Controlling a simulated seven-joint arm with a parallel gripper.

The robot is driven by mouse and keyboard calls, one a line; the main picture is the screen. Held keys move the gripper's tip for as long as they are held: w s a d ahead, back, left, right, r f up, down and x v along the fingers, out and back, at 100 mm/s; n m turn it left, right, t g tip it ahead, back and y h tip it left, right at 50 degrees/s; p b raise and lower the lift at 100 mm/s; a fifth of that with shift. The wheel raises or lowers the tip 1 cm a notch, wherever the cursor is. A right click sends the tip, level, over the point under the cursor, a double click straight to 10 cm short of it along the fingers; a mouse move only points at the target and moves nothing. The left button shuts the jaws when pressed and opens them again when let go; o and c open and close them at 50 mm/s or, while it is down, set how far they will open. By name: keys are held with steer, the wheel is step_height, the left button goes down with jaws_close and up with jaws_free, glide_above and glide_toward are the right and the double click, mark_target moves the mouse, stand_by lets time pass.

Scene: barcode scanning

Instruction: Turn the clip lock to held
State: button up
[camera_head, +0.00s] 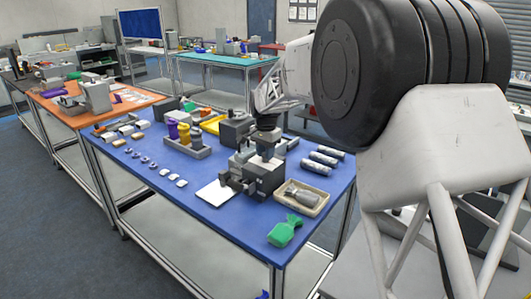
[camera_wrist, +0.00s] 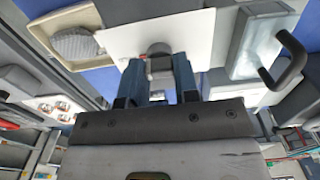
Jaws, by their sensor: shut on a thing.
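My gripper (camera_wrist: 158,68) has its two dark blue-grey fingers on either side of a small grey, round-topped piece (camera_wrist: 159,49), and is shut on it. This piece looks like the clip lock; which way it is turned cannot be told. It sits at the edge of a white plate (camera_wrist: 125,33). In the head view my gripper (camera_head: 265,150) points down onto a grey and black fixture (camera_head: 267,178) on the blue table. The fingers and the wrist hide most of the lock there. The white plate (camera_head: 215,193) lies left of the fixture.
A beige tray (camera_head: 318,205) with a grey item and a green pouch (camera_head: 285,231) lie at the table's front right. Dark cylinders (camera_head: 322,159) lie behind. A rack with purple and yellow bottles (camera_head: 187,147) stands left. In the wrist view a black handle (camera_wrist: 291,58) stands at right.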

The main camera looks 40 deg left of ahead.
steer(key=o, duration=0.9)
steer(key=shift+r, duration=3.9)
